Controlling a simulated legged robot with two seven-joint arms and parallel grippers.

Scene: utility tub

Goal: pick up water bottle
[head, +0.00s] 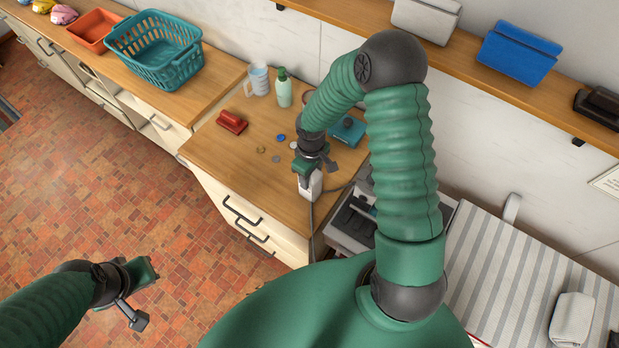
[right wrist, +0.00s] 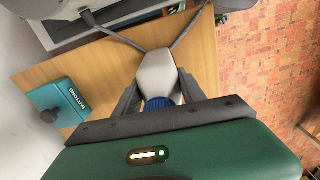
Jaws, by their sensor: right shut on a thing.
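A pale green bottle (head: 284,88) with a dark green top stands upright farther back, apart from the gripper. My left gripper (head: 147,292) is open and empty over the tiled floor.
The wooden counter (head: 215,150) holds a mug (head: 258,79), a red object (head: 232,122), a teal box (head: 346,131) and several small round items. Grey cords (head: 313,220) run close by the held object. A teal basket (head: 157,48) stands at back left.

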